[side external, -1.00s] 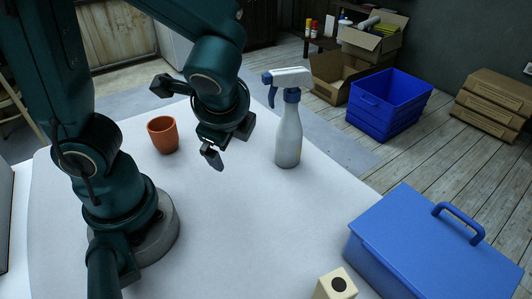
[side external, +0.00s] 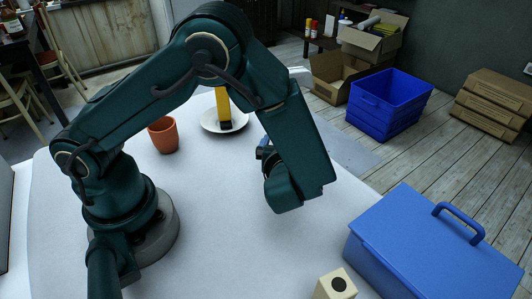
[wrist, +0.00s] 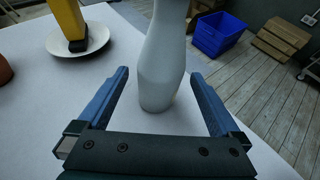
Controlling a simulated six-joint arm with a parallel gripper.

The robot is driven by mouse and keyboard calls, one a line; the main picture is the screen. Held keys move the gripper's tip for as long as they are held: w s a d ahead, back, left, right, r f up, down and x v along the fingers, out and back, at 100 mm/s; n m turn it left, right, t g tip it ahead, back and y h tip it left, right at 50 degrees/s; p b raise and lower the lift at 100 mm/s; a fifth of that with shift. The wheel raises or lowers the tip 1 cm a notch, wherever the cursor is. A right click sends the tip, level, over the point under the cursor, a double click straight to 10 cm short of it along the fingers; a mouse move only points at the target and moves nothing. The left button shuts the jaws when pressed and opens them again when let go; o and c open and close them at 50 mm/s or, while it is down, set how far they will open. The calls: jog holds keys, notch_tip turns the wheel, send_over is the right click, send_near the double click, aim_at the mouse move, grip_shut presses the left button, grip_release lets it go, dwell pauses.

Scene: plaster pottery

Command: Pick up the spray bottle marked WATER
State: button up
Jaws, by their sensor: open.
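A pale, smooth spray bottle (wrist: 160,60) stands upright on the white table in the wrist view. Its top is cut off by the frame edge, and no WATER marking shows on the visible part. My gripper (wrist: 160,76) is open, with one blue finger to the left and one to the right of the bottle's lower body. I see no clear contact; gaps show between the fingers and the bottle. In the side view my arm hides the bottle and nearly all of the gripper.
A white plate (side external: 207,122) bearing a yellow block-like item (side external: 223,104) and a terracotta cup (side external: 163,135) stand to the left. A blue toolbox (side external: 425,245) and a cream block with a black dot (side external: 335,286) are at the front right. Blue bins (side external: 388,105) stand on the floor.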

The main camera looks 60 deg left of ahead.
jog(key=shift+x, duration=2.65)
grip_shut()
